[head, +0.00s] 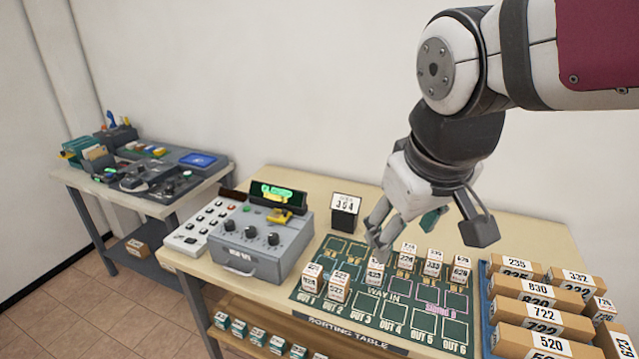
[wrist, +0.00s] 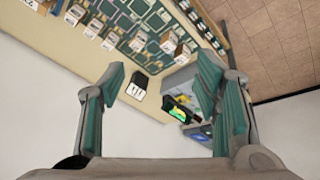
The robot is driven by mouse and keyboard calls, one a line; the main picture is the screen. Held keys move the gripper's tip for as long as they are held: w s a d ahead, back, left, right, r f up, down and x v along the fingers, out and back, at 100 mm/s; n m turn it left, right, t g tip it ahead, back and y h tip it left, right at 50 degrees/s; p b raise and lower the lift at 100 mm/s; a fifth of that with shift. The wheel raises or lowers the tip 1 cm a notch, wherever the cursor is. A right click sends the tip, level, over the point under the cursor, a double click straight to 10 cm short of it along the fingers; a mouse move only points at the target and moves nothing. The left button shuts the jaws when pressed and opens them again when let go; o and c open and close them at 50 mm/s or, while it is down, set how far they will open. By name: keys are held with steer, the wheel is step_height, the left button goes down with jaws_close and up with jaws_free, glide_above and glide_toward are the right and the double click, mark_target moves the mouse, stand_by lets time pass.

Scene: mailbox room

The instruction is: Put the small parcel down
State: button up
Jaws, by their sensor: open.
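My gripper (head: 428,236) is open above the sorting table, and I see nothing between its fingers. Its teal finger pads stand wide apart in the wrist view (wrist: 162,70). Several small white-and-brown parcels stand upright on the green sorting mat (head: 392,308). One small parcel (head: 374,274) stands in the middle, just below the gripper's left finger in the picture. Two more, one (head: 312,277) and another marked 522 (head: 339,288), stand at the left. A row marked 224 (head: 407,257), 333 (head: 433,263) and 628 (head: 460,270) stands at the right. I cannot tell which parcel the task means.
A small sign reading 354 (head: 346,212) stands behind the mat. A grey machine with knobs (head: 262,245) stands left of it. A blue tray (head: 484,320) of long numbered boxes is at the right. Several mat squares are bare. Another table (head: 150,175) stands further left.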

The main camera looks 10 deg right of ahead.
steer(key=s, duration=0.2)
steer(key=s+m+t, duration=0.1)
steer(key=s, duration=0.1)
steer(key=s+m+y, duration=0.1)
steer(key=s, duration=0.1)
steer(key=shift+a+r, duration=0.3)
steer(key=shift+a, duration=0.05)
